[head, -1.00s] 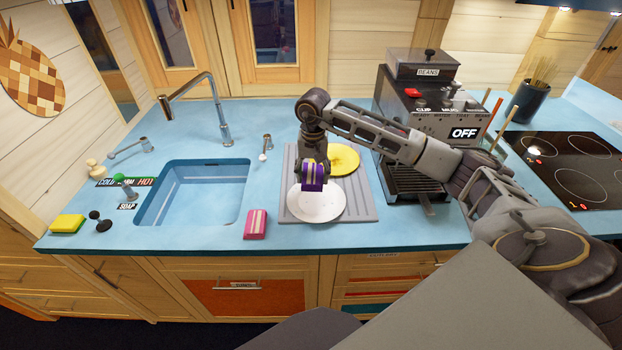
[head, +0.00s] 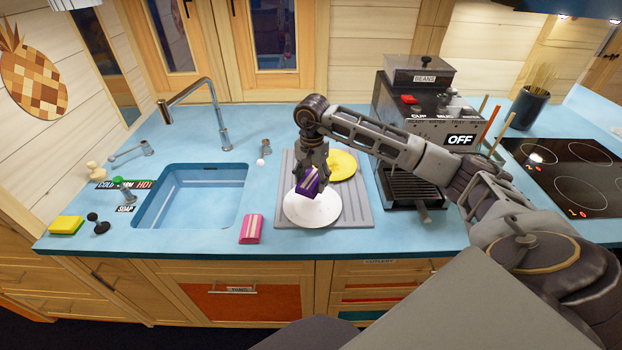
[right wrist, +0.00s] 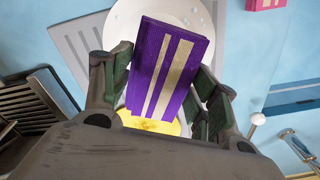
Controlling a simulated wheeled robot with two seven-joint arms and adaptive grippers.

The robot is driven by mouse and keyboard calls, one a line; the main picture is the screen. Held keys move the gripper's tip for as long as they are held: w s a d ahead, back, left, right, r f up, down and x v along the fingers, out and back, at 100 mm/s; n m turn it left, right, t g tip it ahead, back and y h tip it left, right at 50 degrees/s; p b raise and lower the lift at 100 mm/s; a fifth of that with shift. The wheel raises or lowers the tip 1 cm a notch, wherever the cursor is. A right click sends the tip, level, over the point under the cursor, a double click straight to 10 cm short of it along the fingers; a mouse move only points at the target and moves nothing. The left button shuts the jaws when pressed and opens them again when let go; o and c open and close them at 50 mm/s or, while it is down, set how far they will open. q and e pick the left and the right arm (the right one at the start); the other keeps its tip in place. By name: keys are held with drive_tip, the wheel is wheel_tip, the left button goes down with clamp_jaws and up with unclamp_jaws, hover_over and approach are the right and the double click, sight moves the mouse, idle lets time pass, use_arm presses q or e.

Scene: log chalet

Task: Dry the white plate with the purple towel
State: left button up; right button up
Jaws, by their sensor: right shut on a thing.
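The white plate (head: 313,212) lies on the grey drying mat right of the sink. It also shows at the top of the right wrist view (right wrist: 130,18), with small droplet-like spots on it. My right gripper (head: 310,178) is shut on the folded purple towel (head: 306,188), which has pale stripes. In the right wrist view the towel (right wrist: 166,72) sits between the fingers and hides part of the plate. The towel is over the far part of the plate; I cannot tell whether it touches. My left gripper is not in view.
A yellow plate (head: 343,166) lies behind the white one on the drying mat (head: 358,207). A pink striped towel (head: 250,229) lies to the left, beside the sink (head: 190,210). The coffee machine (head: 420,120) stands to the right, close to my arm. The front counter is mostly clear.

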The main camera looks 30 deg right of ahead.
drive_tip(key=shift+m, duration=0.4)
drive_tip(key=shift+f, duration=0.15)
drive_tip(key=b, duration=0.3)
hover_over(317, 209)
drive_tip(key=w, duration=0.2)
drive_tip(key=shift+s+a+f, duration=0.1)
drive_tip(key=shift+a+f, duration=0.05)
drive_tip(key=shift+f, duration=1)
drive_tip(key=shift+a+f, duration=0.15)
drive_tip(key=shift+f, duration=0.95)
drive_tip(key=shift+s+a+f, duration=0.1)
drive_tip(key=shift+a+f, duration=0.05)
drive_tip(key=shift+f, duration=1)
drive_tip(key=shift+f+b, duration=0.9)
drive_tip(key=shift+f, duration=0.15)
drive_tip(key=shift+s+d, duration=0.25)
drive_tip(key=shift+s, duration=0.25)
drive_tip(key=shift+s+d, duration=0.25)
drive_tip(key=shift+s, duration=0.2)
drive_tip(key=shift+w, duration=0.1)
